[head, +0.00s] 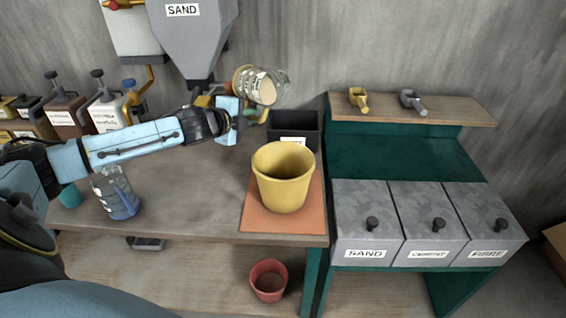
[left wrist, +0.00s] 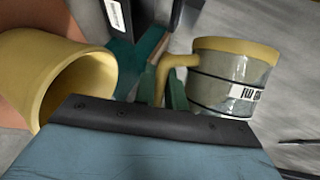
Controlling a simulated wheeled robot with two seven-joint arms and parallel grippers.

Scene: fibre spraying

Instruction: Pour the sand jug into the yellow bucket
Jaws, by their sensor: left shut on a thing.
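The jug (head: 262,86) is see-through with a yellow band at one end and pale contents. It lies tipped on its side in the air, above and a little left of the yellow bucket (head: 283,178) in the head view. My left gripper (head: 247,112) is shut on the jug's yellow handle; the left wrist view also shows the jug (left wrist: 228,85) and its handle (left wrist: 172,72). The bucket stands upright on an orange mat (head: 258,219), its open mouth showing in the left wrist view (left wrist: 50,75). No falling stream of sand shows. My right gripper is out of view.
A grey SAND hopper (head: 190,40) hangs behind the jug. A black bin (head: 294,130) stands behind the bucket. A blue-tinted jug (head: 118,195) stands at the table's left. Lidded SAND, CEMENT and FIBRE boxes (head: 428,222) are at the right.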

